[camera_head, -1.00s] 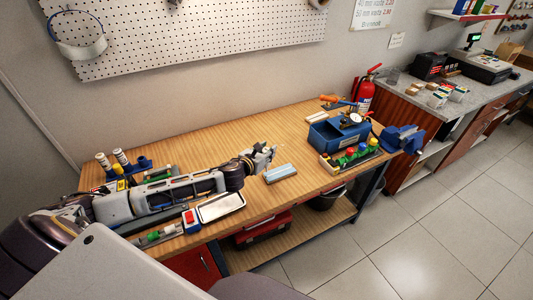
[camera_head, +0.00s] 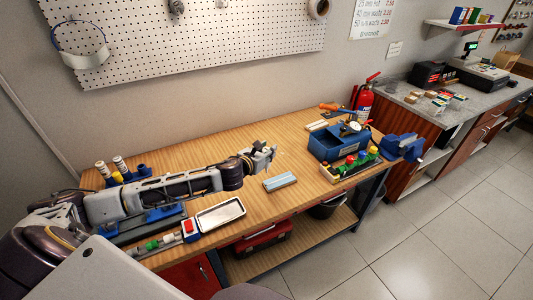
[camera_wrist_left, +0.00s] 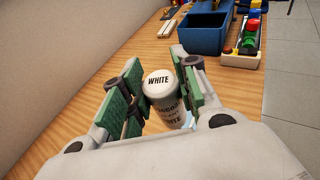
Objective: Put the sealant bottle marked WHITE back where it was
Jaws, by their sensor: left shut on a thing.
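The sealant bottle (camera_wrist_left: 165,105) is white, with a round end marked WHITE facing the camera in the left wrist view. My left gripper (camera_head: 270,154) is shut on it, with green finger pads on both sides. In the head view the gripper hangs over the middle of the wooden bench, behind the blue-and-white block; the bottle cannot be made out there. A blue holder (camera_head: 142,169) stands at the bench's left end. Bottles with white tops (camera_head: 120,163) stand beside it, partly behind my left arm. My right gripper is not in view.
A blue-and-white block (camera_head: 280,182) and a metal tray (camera_head: 220,213) lie on the bench (camera_head: 190,157). A blue toolbox (camera_head: 330,146), a rack of coloured caps (camera_head: 355,165) and a vise (camera_head: 400,146) fill the right end. The back middle is clear.

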